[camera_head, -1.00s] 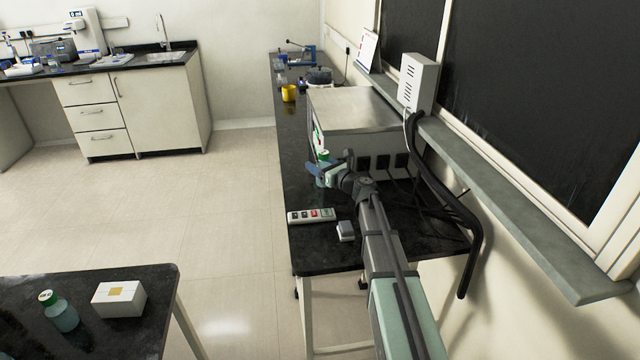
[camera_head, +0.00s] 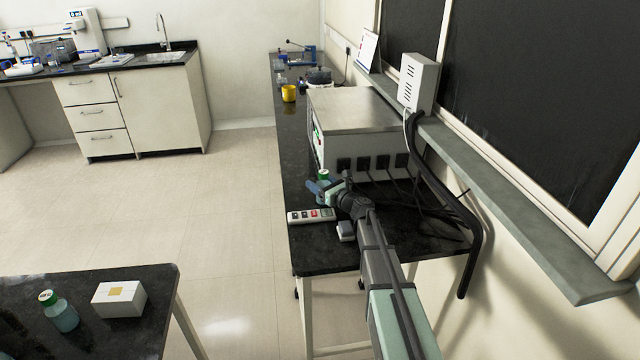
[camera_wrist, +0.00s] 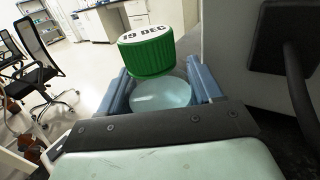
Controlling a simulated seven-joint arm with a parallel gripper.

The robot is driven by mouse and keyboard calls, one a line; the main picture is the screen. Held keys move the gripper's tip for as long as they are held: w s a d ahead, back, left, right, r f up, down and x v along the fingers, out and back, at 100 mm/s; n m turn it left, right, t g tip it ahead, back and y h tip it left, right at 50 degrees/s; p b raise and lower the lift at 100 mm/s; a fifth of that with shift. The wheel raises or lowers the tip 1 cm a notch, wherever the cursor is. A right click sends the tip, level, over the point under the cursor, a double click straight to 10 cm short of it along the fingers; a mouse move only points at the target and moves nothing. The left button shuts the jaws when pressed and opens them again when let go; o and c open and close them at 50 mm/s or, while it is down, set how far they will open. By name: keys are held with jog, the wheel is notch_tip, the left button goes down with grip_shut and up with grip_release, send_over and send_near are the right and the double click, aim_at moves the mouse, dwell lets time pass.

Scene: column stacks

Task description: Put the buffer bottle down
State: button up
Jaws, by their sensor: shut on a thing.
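The buffer bottle has a green ribbed cap (camera_wrist: 148,54) with a white top reading "19 DEC" and a pale blue translucent body (camera_wrist: 162,94). In the wrist view it stands between the two blue fingers of my gripper (camera_wrist: 160,92), which are shut on it. In the head view the bottle (camera_head: 324,174) shows mostly as its green cap above my gripper (camera_head: 321,188), over the black bench (camera_head: 310,240). It looks about upright. Its base is hidden, so I cannot tell whether it touches the bench.
A grey boxy instrument (camera_head: 365,105) with sockets and cables stands just behind the gripper. A power strip (camera_head: 311,216) and a small white block (camera_head: 346,231) lie in front. A second green-capped bottle (camera_head: 62,313) and a white box (camera_head: 119,299) are on the near-left table.

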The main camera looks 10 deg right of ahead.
jog(key=shift+f, duration=0.15)
jog(key=o, duration=1.2)
jog(key=shift+s+d, duration=0.15)
jog(key=shift+s, duration=0.15)
jog(key=v, duration=1)
jog(key=shift+s+d, duration=0.1)
jog(key=shift+s, duration=0.1)
jog(key=shift+s+d, duration=0.3)
jog(key=shift+s, duration=0.05)
jog(key=shift+c, duration=0.3)
